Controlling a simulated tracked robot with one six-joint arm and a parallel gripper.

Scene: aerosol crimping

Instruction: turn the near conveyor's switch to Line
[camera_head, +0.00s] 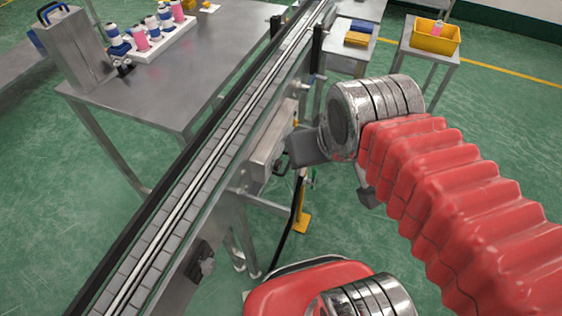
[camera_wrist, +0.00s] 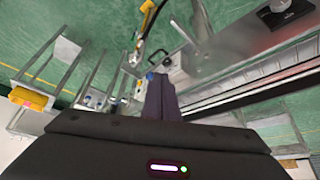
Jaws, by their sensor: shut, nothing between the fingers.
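The conveyor (camera_head: 180,200) runs diagonally across the head view, from lower left to top centre. On its near side sits a dark switch plate with a grey knob (camera_head: 205,266); its setting cannot be read. What looks like the same switch (camera_wrist: 287,12) shows at the top right of the wrist view, cut by the edge. My gripper (camera_wrist: 160,82) is shut and empty, its dark fingers together in the wrist view, apart from the switch. In the head view my wrist is right of the conveyor, further along than the switch, and the fingertips are mostly hidden.
A grey box (camera_head: 268,138) with a handle hangs on the conveyor's near side. A steel table (camera_head: 150,95) with a white rack (camera_head: 165,45) of bottles stands beyond. A yellow bin (camera_head: 435,37) is at the top right. Green floor (camera_head: 500,120) is open on the right.

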